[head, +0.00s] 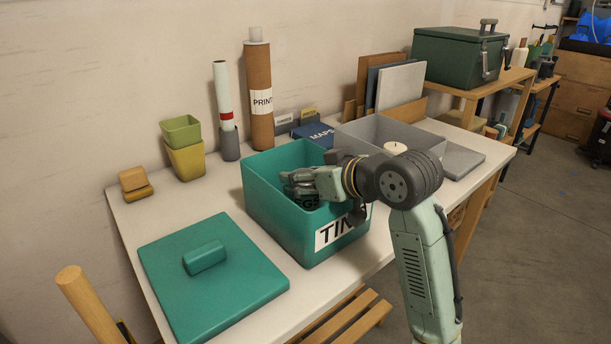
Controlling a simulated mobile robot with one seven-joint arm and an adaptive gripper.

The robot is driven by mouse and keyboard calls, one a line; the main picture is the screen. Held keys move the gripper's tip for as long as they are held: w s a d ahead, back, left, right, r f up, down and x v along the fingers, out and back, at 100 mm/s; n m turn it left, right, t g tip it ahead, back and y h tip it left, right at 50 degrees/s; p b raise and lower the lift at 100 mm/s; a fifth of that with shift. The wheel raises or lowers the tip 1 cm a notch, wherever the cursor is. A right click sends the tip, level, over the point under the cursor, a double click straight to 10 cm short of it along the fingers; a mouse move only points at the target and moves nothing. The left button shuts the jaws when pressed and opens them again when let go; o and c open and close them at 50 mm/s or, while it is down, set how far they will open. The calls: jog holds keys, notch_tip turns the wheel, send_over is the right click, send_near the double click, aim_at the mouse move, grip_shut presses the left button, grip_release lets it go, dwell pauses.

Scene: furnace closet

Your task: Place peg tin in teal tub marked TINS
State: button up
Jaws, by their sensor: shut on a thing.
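The teal tub (270,220) stands open on the table, with a white label on its front that reads "TIN" before my arm covers the rest. My gripper (296,187) reaches over the tub's right side into its opening. It is shut on the peg tin (307,203), of which only a small part with dark letters shows inside the tub. My fingers and the tub's near wall hide most of the tin. I cannot tell whether the tin touches the tub's floor.
A teal lid (235,285) with a handle lies left of the tub. A grey open bin (365,130) with a round pale-topped item stands behind my wrist. A cardboard tube (258,75), a rolled sheet (221,95) and small pots (187,162) stand along the wall.

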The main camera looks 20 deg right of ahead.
jog(key=o, duration=1.4)
jog(key=shift+f, duration=0.15)
jog(key=shift+r, duration=0.25)
jog(key=v, duration=1.2)
jog(key=shift+r, duration=0.3)
